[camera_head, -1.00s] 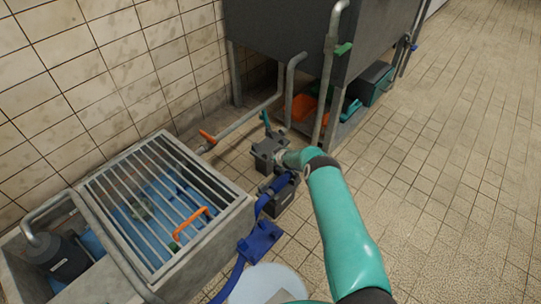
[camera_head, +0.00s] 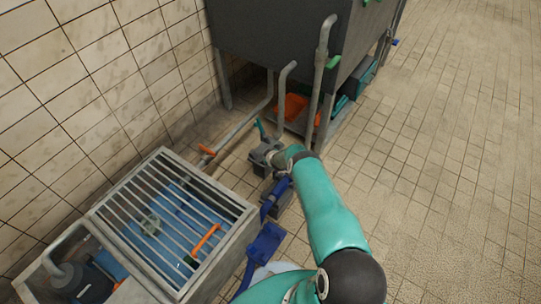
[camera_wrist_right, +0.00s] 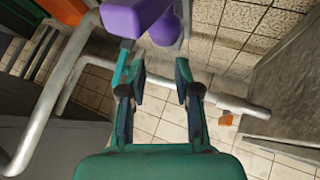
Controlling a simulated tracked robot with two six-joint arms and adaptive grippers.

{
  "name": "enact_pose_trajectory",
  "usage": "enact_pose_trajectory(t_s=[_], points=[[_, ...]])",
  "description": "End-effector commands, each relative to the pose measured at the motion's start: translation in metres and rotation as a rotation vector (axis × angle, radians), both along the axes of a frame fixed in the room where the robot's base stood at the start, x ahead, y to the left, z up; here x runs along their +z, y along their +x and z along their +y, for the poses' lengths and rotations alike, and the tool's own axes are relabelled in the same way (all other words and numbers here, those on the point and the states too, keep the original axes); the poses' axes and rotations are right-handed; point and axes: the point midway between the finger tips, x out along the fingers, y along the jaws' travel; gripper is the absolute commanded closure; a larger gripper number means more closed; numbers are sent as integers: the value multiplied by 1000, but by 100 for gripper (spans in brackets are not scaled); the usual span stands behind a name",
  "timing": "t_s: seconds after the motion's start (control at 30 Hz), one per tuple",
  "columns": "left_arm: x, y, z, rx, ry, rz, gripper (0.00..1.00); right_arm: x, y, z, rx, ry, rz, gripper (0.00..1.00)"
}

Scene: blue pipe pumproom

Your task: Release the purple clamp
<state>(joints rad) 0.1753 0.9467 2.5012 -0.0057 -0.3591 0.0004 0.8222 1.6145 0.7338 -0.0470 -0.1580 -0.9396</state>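The purple clamp (camera_wrist_right: 140,18) is at the top of the right wrist view, partly cut off by the frame edge, with a rounded purple part beside it. I cannot make it out in the head view. My right gripper (camera_wrist_right: 160,80) is open, with two dark and teal fingers and nothing between them. The left-hand finger lies just below the clamp in the picture; I cannot tell whether they touch. In the head view the right arm reaches to the dark gripper (camera_head: 262,145) near the low pipe. My left gripper is not in view.
A grated basin (camera_head: 175,225) with an orange handle (camera_head: 206,240) stands at lower left. An orange valve handle (camera_head: 206,150) sits on the low pipe. A dark tank (camera_head: 270,40) on legs stands behind. Tiled floor at right is clear.

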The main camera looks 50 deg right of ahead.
Motion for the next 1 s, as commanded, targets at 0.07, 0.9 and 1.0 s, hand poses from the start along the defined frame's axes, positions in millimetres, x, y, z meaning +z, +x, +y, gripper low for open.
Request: enact_pose_trajectory(t_s=[0.07, 0.9, 1.0], points=[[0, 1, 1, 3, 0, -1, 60, 1, 6, 2, 7, -5, -4, 50], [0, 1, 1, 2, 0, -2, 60, 22, -18, 7, -5, -1, 3, 48], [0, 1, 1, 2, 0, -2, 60, 31, -24, 12, -3, -1, 3, 48]])
